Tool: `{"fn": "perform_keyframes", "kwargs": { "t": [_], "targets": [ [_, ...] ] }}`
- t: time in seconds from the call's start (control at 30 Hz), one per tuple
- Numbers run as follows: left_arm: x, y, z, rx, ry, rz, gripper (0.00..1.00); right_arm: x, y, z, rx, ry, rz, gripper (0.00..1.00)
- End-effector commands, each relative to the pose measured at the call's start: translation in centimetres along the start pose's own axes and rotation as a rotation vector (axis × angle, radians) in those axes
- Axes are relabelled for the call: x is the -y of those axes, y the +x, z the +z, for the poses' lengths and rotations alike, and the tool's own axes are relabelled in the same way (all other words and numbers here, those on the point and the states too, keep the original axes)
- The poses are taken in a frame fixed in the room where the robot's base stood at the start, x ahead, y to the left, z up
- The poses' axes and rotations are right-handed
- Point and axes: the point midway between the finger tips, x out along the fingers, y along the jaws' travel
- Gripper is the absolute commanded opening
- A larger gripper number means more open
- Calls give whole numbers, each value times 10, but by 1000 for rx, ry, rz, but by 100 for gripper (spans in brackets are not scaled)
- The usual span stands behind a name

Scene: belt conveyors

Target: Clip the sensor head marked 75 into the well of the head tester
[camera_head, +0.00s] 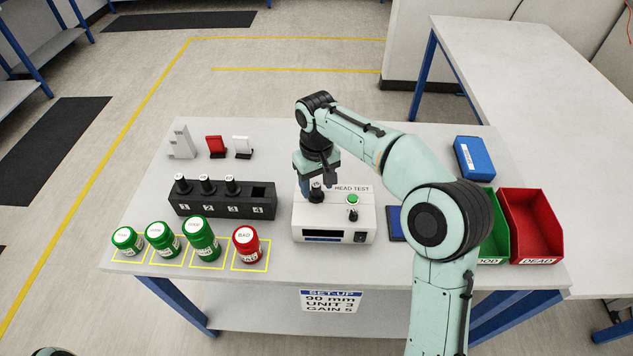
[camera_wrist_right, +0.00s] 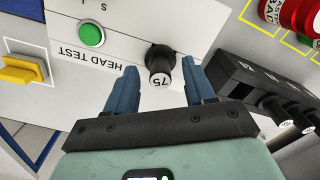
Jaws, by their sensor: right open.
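The sensor head marked 75 (camera_wrist_right: 161,68) is a black cylinder with a white label on its top. It stands upright at the well of the head tester (camera_wrist_right: 105,20); its lower end is hidden, so I cannot tell how deep it sits. In the head view the sensor head (camera_head: 316,194) shows partly under my right gripper (camera_head: 318,184). The white tester (camera_head: 304,221) has a green button and a dark display. In the wrist view my right gripper (camera_wrist_right: 159,84) is open, with one blue finger on each side of the head and visible gaps. My left gripper is out of view.
A black rack (camera_head: 225,209) left of the tester holds heads in slots 1, 2 and 3; slot 4 is empty. Green jars (camera_head: 203,241) and a red BAD jar (camera_head: 247,245) stand in front. Green (camera_head: 497,235) and red (camera_head: 533,224) bins stand at right.

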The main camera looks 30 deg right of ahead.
Motion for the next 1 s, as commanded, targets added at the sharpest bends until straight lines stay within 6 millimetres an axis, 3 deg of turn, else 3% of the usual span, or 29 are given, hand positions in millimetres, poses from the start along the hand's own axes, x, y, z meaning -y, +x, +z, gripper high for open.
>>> {"fn": "perform_keyframes", "kwargs": {
  "t": [0.17,0.6,0.8,1.0],
  "targets": [
    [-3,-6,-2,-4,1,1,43,0,-21,-1,-5,0,0,54],
    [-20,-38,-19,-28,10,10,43,0,-115,-2,-6,0,-1,54],
    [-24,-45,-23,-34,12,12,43,0,-132,-1,-3,0,-1,54],
    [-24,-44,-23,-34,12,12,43,0,-134,0,-1,0,0,54]
  ]
}}
